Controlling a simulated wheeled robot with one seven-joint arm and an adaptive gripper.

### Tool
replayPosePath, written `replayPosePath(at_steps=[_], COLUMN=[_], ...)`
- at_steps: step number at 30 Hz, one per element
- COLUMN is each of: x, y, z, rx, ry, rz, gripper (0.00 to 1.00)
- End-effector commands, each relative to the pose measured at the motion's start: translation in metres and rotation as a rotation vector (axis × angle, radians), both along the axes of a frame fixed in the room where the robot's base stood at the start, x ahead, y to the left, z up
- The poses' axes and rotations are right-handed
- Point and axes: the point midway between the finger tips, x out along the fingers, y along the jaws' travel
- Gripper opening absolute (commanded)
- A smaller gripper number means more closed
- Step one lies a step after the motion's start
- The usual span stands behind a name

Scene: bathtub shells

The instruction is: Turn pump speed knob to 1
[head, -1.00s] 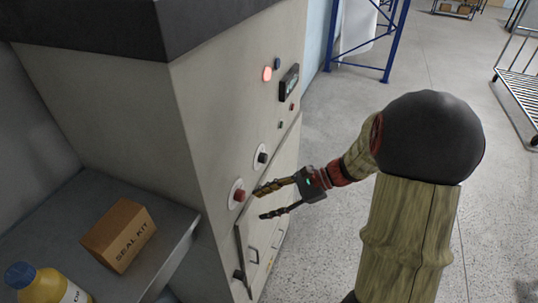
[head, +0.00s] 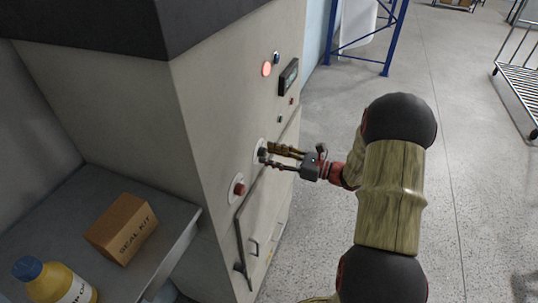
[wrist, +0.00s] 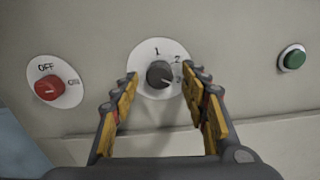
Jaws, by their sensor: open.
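The pump speed knob (wrist: 160,74) is dark grey on a white round dial (wrist: 148,53) marked 1, 2 and 3. Its pale pointer mark seems to face right and slightly down, toward the 3. In the head view the dial (head: 261,146) is on the cabinet front, partly behind my fingers. My gripper (wrist: 164,80) is open, with one yellow-padded finger on each side of the knob and visible gaps between. In the head view my gripper (head: 269,155) is right at the dial.
A red OFF knob (wrist: 48,88) is left of the dial; it also shows in the head view (head: 239,189). A green button (wrist: 292,58) is to the right. A SEAL KIT box (head: 122,228) and yellow bottle (head: 62,284) stand on a shelf. Open floor lies right.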

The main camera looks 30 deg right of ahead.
Motion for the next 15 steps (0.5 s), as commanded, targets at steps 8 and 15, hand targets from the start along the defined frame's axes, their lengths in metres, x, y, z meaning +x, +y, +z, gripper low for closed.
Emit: replayPosePath(at_steps=[8, 15], x=[0.0063, 0.0060], y=[0.0050, 0.0048], z=[0.0001, 0.0001], rx=[-0.001, -0.001], ry=[0.001, 0.000], rz=[0.000, 0.000], gripper=[0.45, 0.37])
